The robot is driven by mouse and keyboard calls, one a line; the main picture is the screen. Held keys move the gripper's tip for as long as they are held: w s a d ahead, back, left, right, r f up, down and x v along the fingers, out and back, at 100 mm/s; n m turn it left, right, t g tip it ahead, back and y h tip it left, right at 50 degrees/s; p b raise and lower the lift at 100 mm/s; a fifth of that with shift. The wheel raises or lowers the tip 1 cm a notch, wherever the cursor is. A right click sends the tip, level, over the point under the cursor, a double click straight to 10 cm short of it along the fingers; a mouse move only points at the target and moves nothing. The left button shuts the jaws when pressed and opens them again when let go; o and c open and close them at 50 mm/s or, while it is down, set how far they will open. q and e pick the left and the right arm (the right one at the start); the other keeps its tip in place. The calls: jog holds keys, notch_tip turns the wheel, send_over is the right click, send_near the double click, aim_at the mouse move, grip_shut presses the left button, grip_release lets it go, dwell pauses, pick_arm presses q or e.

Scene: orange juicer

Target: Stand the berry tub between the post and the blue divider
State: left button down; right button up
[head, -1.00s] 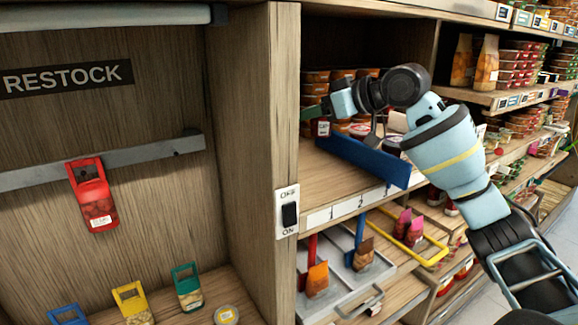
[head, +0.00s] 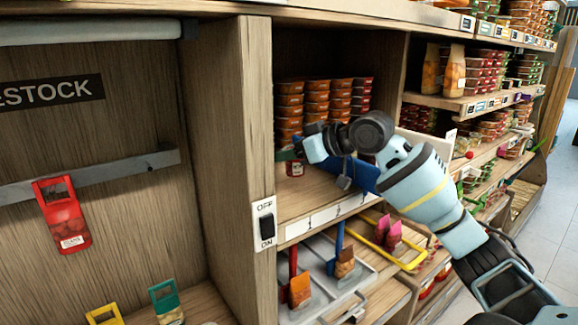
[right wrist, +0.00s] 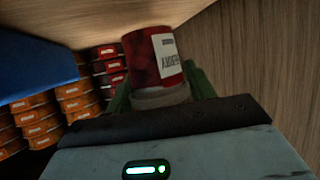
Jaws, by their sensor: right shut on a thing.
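The berry tub (head: 295,169) is small and red with a white label. The right wrist view shows the tub (right wrist: 155,60) with its label upside down. My right gripper (head: 291,155) is shut on it, its green fingers on either side. The tub is low over the shelf board, close to the wooden post (head: 228,150) on its left. I cannot tell whether it touches the board. The blue divider (head: 364,176) is right of the tub, partly hidden behind my right arm; a blue panel (right wrist: 35,68) also shows in the wrist view. My left gripper is out of view.
Several stacks of orange-brown tubs (head: 317,100) stand behind the gripper. A switch (head: 265,224) is on the post's front. Below are a grey tray (head: 330,285) with pouches and a yellow frame (head: 412,262). A red pack (head: 62,212) hangs at left.

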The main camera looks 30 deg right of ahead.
aim_at(292, 165)
jog(key=shift+f, duration=1.65)
jog(key=shift+f, duration=0.1)
jog(key=o, duration=1)
jog(key=shift+s+d, duration=0.25)
jog(key=shift+s, duration=0.05)
jog(key=v, duration=0.9)
jog(key=shift+r, duration=0.25)
jog(key=shift+v, duration=1.1)
